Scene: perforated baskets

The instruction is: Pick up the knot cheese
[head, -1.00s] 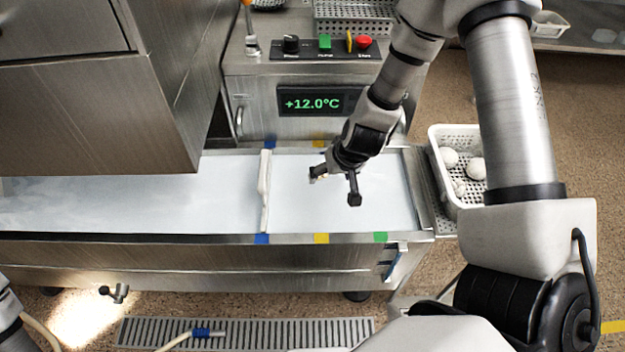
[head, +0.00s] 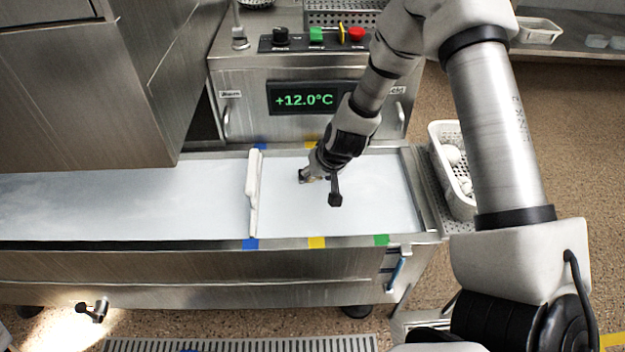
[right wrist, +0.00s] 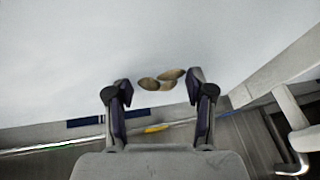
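The knot cheese (right wrist: 161,80) shows in the right wrist view as a small tan knotted shape lying on the white surface, just beyond the fingertips and between their lines. My right gripper (right wrist: 160,84) is open, with one finger on each side and nothing held. In the head view my right gripper (head: 319,187) points down over the white liquid-like surface of the trough (head: 385,205), right of the divider. The cheese is mostly hidden there by the gripper. My left gripper is not in view.
A white divider bar (head: 252,193) crosses the trough. A perforated basket (head: 435,155) with white balls stands right of it. A control box (head: 240,85) with a +12.0°C display stands behind. A steel cabinet (head: 85,110) overhangs the left.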

